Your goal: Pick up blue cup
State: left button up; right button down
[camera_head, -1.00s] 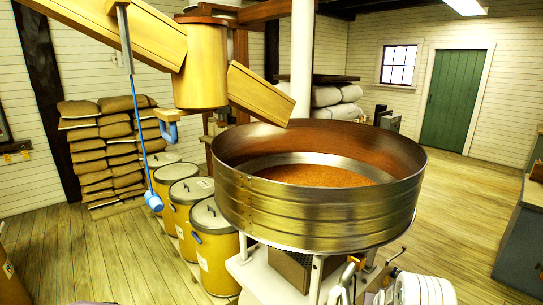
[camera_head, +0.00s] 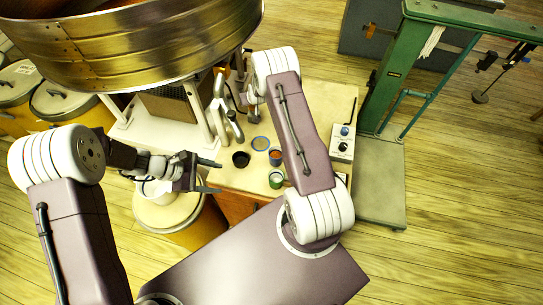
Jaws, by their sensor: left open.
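A blue cup (camera_head: 275,158) with reddish-brown contents stands on the small tan worktable, close to the left side of my right arm. A blue-rimmed round piece (camera_head: 260,143) lies just behind it; I cannot tell whether it is a cup or a lid. A dark cup (camera_head: 240,159) and a green cup (camera_head: 277,180) stand nearby. My left gripper (camera_head: 218,177) is open and empty, left of the cups, its fingers pointing right and apart from them. My right arm crosses the table beside the cups; its gripper does not show clearly.
The large metal sifter tub (camera_head: 140,50) overhangs the table's back left, with metal pipes (camera_head: 228,110) below. A control box (camera_head: 342,143) sits on the table's right. A green platform scale (camera_head: 381,180) stands right of it. Lidded barrels (camera_head: 60,100) stand left.

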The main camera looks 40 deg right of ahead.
aim_at(270, 158)
pick_arm(q)
jog(key=d+f+n+h, duration=0.1)
jog(key=d+f+n, duration=0.1)
jog(key=d+f, duration=0.2)
jog(key=w+d+f+n+t+h, duration=0.1)
jog(key=d+f, duration=0.3)
jog(key=d, duration=0.7)
jog(key=d+f+n+h, duration=0.2)
jog(key=d+f, duration=0.3)
jog(key=d, duration=0.3)
jog(key=shift+w+d+n+t, duration=0.15)
jog(key=shift+w+n+t, duration=0.2)
jog(key=shift+n, duration=0.45)
jog(key=c, duration=1.3)
jog(key=v, duration=1.6)
jog(key=shift+w+a+f, duration=0.1)
jog(key=shift+a, duration=0.1)
jog(key=shift+c, duration=0.2)
jog(key=s+a+f, duration=0.2)
jog(key=s+f, duration=0.1)
jog(key=s, duration=0.1)
jog(key=w+d, duration=0.5)
jog(key=w, duration=0.5)
jog(key=shift+w+d+r, duration=0.15)
jog(key=shift+w+d, duration=0.05)
jog(key=shift+d, duration=0.2)
